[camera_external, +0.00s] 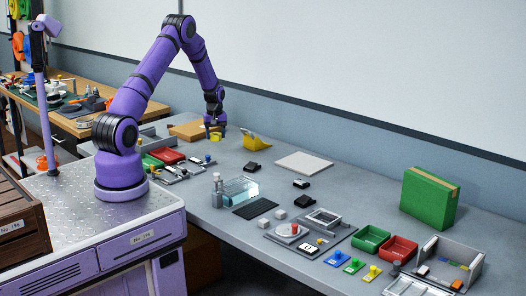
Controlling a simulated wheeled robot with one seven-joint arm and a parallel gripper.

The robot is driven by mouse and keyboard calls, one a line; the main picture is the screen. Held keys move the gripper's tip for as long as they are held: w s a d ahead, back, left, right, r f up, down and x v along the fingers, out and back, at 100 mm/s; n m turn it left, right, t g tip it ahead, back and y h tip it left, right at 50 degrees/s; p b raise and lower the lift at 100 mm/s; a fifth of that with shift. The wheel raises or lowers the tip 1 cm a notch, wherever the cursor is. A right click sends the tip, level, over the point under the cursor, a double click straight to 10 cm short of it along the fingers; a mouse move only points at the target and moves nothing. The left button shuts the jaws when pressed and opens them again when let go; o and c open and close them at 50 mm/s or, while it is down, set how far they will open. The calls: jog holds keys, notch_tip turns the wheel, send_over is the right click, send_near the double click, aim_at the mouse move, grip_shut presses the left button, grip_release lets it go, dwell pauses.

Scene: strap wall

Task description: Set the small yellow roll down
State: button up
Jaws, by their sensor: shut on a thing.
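The small yellow roll (215,138) is between the fingers of my gripper (215,130), at the far left part of the grey table (335,180). My gripper points down and is shut on the roll. The roll is low, close to the tabletop and beside a flat tan cardboard piece (187,130). I cannot tell whether it touches the surface. The fingers hide part of it.
A yellow wedge-shaped thing (257,143) stands just right of my gripper. A black block (251,168) and a pale flat panel (304,163) lie nearer. A red tray (166,155) sits to the left. Some bare table lies in front of my gripper.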

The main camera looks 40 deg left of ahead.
jog(key=shift+s+a+n, duration=0.15)
jog(key=shift+a+n, duration=0.15)
jog(key=shift+a, duration=0.9)
send_over(233, 139)
jog(key=shift+s+f, duration=0.15)
jog(key=shift+f, duration=0.55)
jog(key=shift+a+f, duration=0.1)
jog(key=shift+f, duration=1.65)
jog(key=shift+f, duration=0.1)
jog(key=o, duration=0.9)
notch_tip(233, 139, up, 12)
jog(key=shift+r, duration=0.1)
